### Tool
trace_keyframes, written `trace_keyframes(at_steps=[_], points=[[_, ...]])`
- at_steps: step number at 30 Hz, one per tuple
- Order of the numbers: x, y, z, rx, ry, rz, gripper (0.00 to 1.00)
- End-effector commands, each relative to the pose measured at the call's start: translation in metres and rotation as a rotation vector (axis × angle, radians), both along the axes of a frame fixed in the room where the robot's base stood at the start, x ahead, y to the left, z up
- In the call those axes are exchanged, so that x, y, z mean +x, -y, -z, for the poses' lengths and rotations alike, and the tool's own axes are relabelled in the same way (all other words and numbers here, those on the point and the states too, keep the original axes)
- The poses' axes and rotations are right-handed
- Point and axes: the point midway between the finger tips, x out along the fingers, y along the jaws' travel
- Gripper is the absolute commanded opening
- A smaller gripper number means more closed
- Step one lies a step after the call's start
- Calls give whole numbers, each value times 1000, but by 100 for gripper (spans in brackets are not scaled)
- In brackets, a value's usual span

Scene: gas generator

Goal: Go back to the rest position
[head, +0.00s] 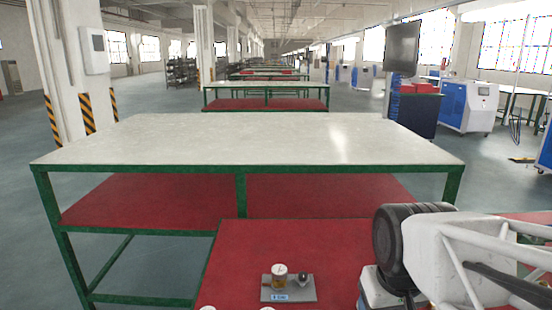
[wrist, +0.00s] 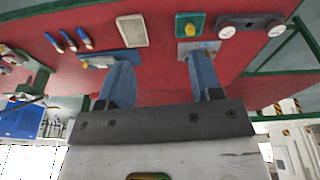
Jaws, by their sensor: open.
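My gripper (wrist: 156,68) shows in the wrist view with its two blue fingers spread apart and nothing between them. It is held above the red tabletop (wrist: 160,42), apart from the things on it. In the head view, my white and black arm is at the lower right, over the right part of the red table (head: 325,240); the fingers cannot be made out there.
In the wrist view, a pale rectangular block (wrist: 132,30), blue-handled tools (wrist: 68,40) and a small plate with a yellow-green part (wrist: 190,25) lie on the red top. White round parts (wrist: 227,30) are at its right. A large white-topped table (head: 250,138) stands beyond, its top clear.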

Motion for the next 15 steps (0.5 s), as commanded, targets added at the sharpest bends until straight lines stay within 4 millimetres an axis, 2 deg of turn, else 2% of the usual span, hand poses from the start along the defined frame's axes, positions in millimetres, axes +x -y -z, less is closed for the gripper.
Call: trace_keyframes(at_steps=[3,6,15], points=[[-19,2,1,11,12,58,59],[-27,3,2,18,17,88,59],[-32,3,3,20,18,105,59]])
